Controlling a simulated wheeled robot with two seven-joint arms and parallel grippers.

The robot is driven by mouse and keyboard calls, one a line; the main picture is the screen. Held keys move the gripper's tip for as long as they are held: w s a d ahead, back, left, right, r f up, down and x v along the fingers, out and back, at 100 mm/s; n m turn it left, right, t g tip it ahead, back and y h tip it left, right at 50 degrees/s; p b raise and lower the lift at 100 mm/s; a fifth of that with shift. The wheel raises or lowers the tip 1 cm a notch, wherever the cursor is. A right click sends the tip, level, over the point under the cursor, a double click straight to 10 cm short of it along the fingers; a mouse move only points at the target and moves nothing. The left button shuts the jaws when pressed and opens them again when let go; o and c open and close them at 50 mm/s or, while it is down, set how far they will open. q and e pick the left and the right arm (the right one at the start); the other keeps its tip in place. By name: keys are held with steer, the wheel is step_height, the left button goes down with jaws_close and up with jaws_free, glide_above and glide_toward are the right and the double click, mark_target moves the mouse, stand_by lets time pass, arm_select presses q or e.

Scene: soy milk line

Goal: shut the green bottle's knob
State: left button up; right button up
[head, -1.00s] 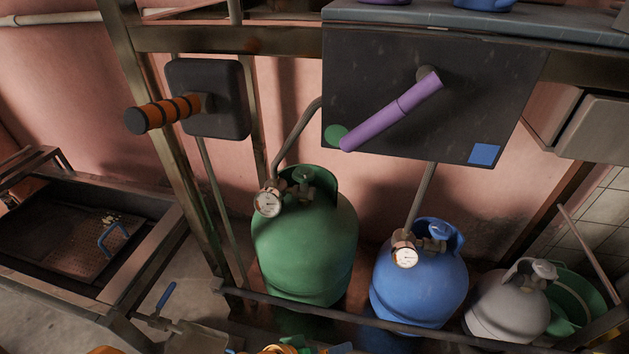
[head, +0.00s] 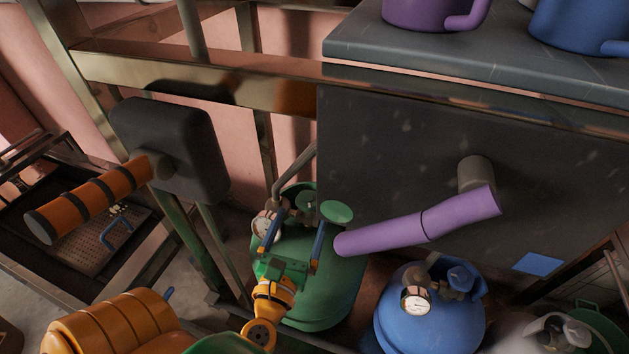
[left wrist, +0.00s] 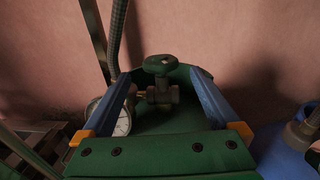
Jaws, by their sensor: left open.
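The green bottle (head: 343,285) stands on the floor under the dark panel. Its green knob (head: 307,200) sits on the valve at its top, and it also shows in the left wrist view (left wrist: 160,64). My left gripper (head: 299,219) is open, with its blue fingers pointing at the valve. In the left wrist view the knob appears between and slightly beyond the fingertips, with no clear contact. A round gauge (left wrist: 121,121) sits left of the valve, partly behind the left finger. My right gripper is not in view.
The dark panel (head: 400,150) carries a purple lever (head: 420,226) just right of my gripper. An orange-and-black handle (head: 95,200) sticks out at left. The blue bottle (head: 430,318) stands to the right. A hose (head: 290,172) rises behind the green bottle's valve.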

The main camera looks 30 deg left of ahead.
mark_target(308, 198)
arm_select(q)
steer(key=x, duration=0.2)
steer(key=p+x, duration=0.1)
steer(key=x, duration=0.2)
steer(key=shift+w+r+p, duration=0.1)
steer(key=shift+r+p, duration=0.15)
steer(key=shift+p, duration=0.05)
steer(key=shift+w+a+f, duration=0.1)
steer(key=shift+w+a, duration=0.05)
steer(key=shift+w, duration=0.25)
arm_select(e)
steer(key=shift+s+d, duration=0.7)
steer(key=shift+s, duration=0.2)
